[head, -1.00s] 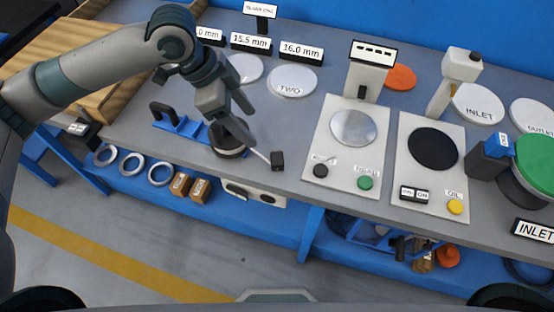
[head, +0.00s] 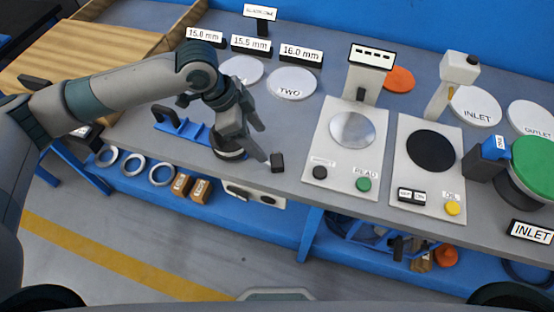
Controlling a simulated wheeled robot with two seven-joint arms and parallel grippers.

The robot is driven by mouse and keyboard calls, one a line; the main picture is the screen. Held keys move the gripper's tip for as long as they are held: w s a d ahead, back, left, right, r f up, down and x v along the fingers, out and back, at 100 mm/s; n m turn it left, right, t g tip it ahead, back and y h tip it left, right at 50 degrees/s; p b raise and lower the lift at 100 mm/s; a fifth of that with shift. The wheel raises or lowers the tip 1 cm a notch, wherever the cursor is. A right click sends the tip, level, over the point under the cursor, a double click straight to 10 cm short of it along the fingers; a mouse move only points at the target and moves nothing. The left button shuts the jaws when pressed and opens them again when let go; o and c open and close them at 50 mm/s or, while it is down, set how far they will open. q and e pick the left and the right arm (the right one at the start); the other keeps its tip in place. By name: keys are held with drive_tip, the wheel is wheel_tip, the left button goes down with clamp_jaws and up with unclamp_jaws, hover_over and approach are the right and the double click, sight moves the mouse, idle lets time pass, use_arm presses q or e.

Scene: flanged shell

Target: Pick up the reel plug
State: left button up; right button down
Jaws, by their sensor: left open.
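I take the small dark block (head: 277,162) near the front edge of the bench to be the reel plug. Beside it, to the left, is a dark round reel-like thing (head: 228,153), partly hidden by my gripper. My left gripper (head: 252,144) is open, pointing down and to the right, with its fingertips just left of the dark block. I cannot tell whether they touch it. My right gripper is not in view.
A blue caddy with a black handle (head: 182,124) stands left of the gripper. A panel with a silver disc (head: 352,130) lies to the right, and a panel with a black disc (head: 433,150) beyond it. Size labels and white discs (head: 291,84) stand behind. The bench's front edge is close.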

sight(276, 160)
use_arm(q)
drive_tip(key=p+x, duration=0.1)
drive_tip(key=x, duration=0.4)
drive_tip(key=shift+d+f, duration=0.15)
drive_tip(key=shift+f, duration=0.15)
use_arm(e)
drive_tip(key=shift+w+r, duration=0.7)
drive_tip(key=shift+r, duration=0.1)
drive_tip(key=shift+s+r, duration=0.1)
use_arm(q)
drive_tip(key=shift+d+f+p, duration=0.1)
drive_tip(key=shift+f+p, duration=0.15)
drive_tip(key=shift+p, duration=0.05)
drive_tip(key=x, duration=0.2)
drive_tip(key=p+x, duration=0.1)
drive_tip(key=x, duration=0.1)
drive_tip(key=shift+w+p, duration=0.25)
drive_tip(key=shift+p, duration=0.05)
drive_tip(key=shift+f, duration=0.35)
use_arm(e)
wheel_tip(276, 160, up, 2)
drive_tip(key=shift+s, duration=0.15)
use_arm(q)
drive_tip(key=shift+c, duration=0.2)
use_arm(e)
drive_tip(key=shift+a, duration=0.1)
